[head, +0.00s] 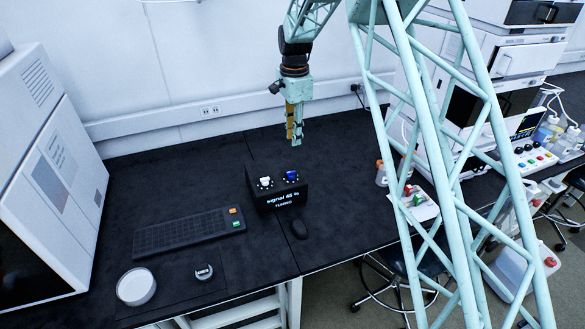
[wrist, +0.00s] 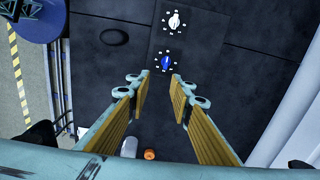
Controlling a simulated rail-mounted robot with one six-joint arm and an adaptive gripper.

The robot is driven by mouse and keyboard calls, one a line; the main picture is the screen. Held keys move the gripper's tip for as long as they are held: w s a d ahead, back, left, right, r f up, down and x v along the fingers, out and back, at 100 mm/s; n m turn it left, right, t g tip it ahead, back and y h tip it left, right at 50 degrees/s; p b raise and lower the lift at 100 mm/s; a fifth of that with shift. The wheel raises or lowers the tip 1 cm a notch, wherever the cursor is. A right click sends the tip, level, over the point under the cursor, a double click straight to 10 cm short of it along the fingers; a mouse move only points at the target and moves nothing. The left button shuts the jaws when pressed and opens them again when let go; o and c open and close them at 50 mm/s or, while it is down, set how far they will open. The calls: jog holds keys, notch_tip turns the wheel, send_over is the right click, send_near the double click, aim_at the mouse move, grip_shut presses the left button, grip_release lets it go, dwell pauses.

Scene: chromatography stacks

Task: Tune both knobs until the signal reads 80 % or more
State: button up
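A black box (head: 276,190) stands on the dark bench. On its top are a white knob (head: 265,182) at left and a blue knob (head: 292,175) at right, each ringed by white dots. Its front display (head: 286,198) seems to read "signal 45 %", though the text is small. My gripper (head: 296,138) hangs pointing down, above and behind the box, apart from both knobs. In the wrist view my gripper (wrist: 158,83) is open and empty. The blue knob (wrist: 167,62) shows just beyond the fingertips, and the white knob (wrist: 174,21) is farther off.
A black keyboard-like panel (head: 185,234) lies left of the box, and a dark mouse (head: 299,229) lies in front. A white round container (head: 136,287) and small ring-shaped object (head: 204,272) are at front left. A large white instrument (head: 45,165) stands at left.

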aim_at(291, 172)
jog(key=shift+m, duration=0.4)
jog(key=shift+w+a+f, duration=0.2)
jog(key=shift+w+f, duration=0.1)
jog(key=shift+f, duration=0.3)
jog(key=shift+w+a+f, duration=0.2)
jog(key=shift+w+f, duration=0.05)
jog(key=shift+f, duration=0.4)
jog(key=shift+w+a+f, duration=0.2)
jog(key=shift+w+f, duration=0.1)
jog(key=shift+f, duration=0.3)
jog(key=shift+f, duration=0.2)
jog(key=shift+f, duration=6.7)
grip_shut()
